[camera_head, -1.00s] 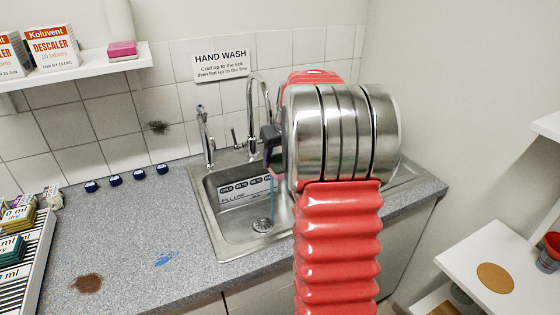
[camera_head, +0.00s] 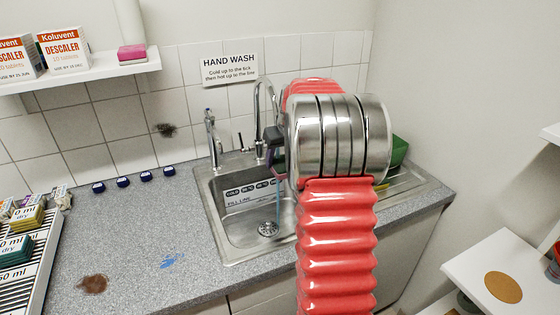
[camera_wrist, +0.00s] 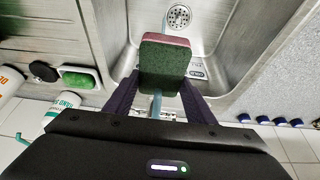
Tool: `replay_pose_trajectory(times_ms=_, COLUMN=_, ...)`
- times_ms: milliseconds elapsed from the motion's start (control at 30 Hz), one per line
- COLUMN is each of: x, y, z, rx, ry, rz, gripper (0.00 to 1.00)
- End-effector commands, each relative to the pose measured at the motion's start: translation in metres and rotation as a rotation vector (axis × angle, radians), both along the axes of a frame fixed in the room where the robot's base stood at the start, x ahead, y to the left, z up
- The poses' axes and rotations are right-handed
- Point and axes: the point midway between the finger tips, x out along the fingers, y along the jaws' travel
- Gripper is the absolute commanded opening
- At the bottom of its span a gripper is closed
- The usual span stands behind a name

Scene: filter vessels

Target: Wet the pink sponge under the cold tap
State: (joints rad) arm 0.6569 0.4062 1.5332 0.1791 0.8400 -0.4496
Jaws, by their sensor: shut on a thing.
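A sponge (camera_wrist: 165,65) with a dark green face and a pinkish edge is between the purple fingers of my gripper (camera_wrist: 158,92) in the wrist view. My gripper is shut on it, over the steel sink (camera_head: 232,230). In the head view the gripper (camera_head: 277,157) is beside the tall curved tap (camera_head: 258,115), and my arm hides most of the sponge. A thin blue water stream (camera_head: 278,205) falls into the sink by the drain. It also shows in the wrist view (camera_wrist: 156,106) beside the sponge; I cannot tell whether they touch. Another tap (camera_head: 212,140) stands at left.
A pink block (camera_head: 132,52) and descaler boxes (camera_head: 63,50) stand on the wall shelf. Several blue caps (camera_head: 123,181) line the counter back. A rack (camera_head: 30,265) is at left. A green thing (camera_head: 398,150) is behind my arm.

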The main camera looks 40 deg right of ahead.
Motion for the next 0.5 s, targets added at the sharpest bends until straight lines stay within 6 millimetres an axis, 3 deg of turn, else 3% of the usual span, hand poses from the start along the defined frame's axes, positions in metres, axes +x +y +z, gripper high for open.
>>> replay_pose_trajectory(times_ms=500, x=-0.019, y=0.006, z=0.001, rx=0.0, ry=0.0, rz=-0.001, gripper=0.32)
